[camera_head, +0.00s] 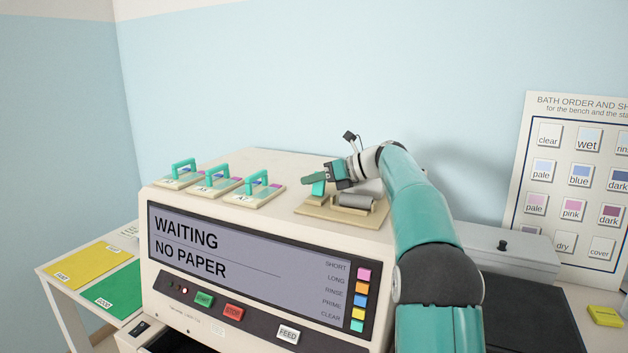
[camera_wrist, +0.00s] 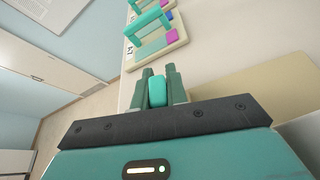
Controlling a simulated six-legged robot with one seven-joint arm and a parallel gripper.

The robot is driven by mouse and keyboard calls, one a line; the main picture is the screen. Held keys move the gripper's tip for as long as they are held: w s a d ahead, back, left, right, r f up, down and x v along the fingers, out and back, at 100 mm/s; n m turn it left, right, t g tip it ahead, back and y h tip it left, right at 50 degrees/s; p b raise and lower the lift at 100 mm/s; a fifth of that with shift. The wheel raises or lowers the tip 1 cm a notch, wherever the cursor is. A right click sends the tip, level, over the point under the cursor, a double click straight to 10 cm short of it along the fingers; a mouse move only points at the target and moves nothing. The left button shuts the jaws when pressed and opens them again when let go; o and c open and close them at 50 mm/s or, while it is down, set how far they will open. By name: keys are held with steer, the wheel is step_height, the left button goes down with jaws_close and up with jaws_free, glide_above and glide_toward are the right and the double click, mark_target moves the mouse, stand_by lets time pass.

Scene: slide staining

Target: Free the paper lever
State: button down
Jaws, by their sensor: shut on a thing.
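The paper lever (camera_head: 319,188) is a small teal piece on a beige plate (camera_head: 318,208) on top of the machine, beside a grey paper roll (camera_head: 356,200). My gripper (camera_head: 322,180) is at the lever, above the plate. In the wrist view the teal lever (camera_wrist: 157,91) sits between the two dark green fingers of my gripper (camera_wrist: 159,84), which are shut on it. The lever's lower part and its pivot are hidden in the wrist view. The machine's screen (camera_head: 240,250) reads "WAITING NO PAPER".
Several slide holders with teal handles (camera_head: 217,183) stand on the machine top, left of the lever; one also shows in the wrist view (camera_wrist: 158,45). A grey box with a knob (camera_head: 510,258) stands right of the machine. A wall chart (camera_head: 545,180) is behind it.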

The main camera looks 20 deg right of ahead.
steer(key=n+t, duration=0.1)
steer(key=s+a+n+h, duration=0.1)
steer(key=n, duration=0.1)
steer(key=shift+s+a+r+t+h, duration=0.1)
steer(key=shift+s+t+h, duration=0.05)
steer(key=shift+t+h, duration=0.2)
steer(key=shift+s+a+n+t+h, duration=0.2)
steer(key=shift+n+t+h, duration=0.1)
steer(key=shift+n, duration=0.35)
steer(key=shift+s+a+n+t+h, duration=0.15)
steer(key=shift+n+t, duration=0.1)
steer(key=shift+n, duration=0.4)
steer(key=c, duration=1.4)
jaws_free()
steer(key=v, duration=1.3)
steer(key=shift+s+d, duration=0.15)
steer(key=shift+s, duration=0.15)
